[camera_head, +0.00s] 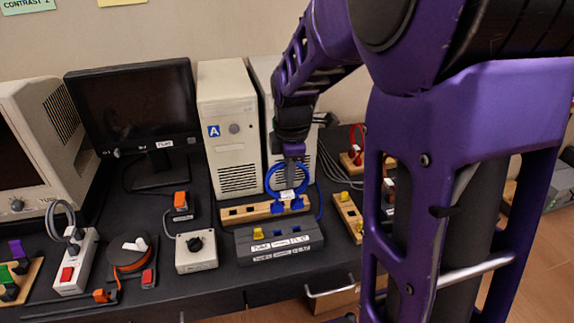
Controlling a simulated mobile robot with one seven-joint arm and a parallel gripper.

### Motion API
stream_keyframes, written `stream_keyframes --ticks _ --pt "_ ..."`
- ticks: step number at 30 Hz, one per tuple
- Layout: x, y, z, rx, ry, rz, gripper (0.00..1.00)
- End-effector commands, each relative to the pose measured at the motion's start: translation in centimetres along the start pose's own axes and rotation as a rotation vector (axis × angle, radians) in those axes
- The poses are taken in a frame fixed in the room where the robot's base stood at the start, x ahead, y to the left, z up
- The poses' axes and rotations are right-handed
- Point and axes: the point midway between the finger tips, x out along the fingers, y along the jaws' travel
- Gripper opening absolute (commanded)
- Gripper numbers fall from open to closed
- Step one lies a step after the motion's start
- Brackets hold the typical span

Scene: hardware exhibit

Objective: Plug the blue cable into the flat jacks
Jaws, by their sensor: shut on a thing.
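The blue cable (274,178) is a coiled loop with a small white tag and blue plug ends. My gripper (293,156) points down and is shut on the top of the loop. The blue plugs (278,207) hang at the right part of a low wooden strip (236,216) with dark jack openings; I cannot tell whether they are in the openings or just above them. In front stands a dark grey box (311,242) with a sloped top, blue jacks, a yellow plug (258,233) and white labels too small to read surely.
Beige computer towers (226,115) stand close behind the strip. A grey switch box (196,252) is to the left. Another wooden strip (349,216) with yellow plugs is to the right, partly hidden by my arm. Grey cables hang behind it.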

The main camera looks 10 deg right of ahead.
Motion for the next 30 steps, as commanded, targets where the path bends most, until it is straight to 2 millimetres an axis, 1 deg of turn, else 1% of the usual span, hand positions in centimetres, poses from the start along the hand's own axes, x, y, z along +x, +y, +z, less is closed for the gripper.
stream_keyframes --ticks 8,18,21,25,30 --pt "1.6 -0.3 0.0 -0.001 0.0 0.001 0.0" --pt "4.8 -0.9 0.0 0.0 0.0 0.001 0.0" --pt "5.4 -1.0 0.0 0.0 0.0 0.001 0.0" --pt "5.8 -1.0 0.0 0.0 0.0 0.002 0.0" --pt "5.8 -1.0 0.0 0.0 0.0 0.002 0.0"
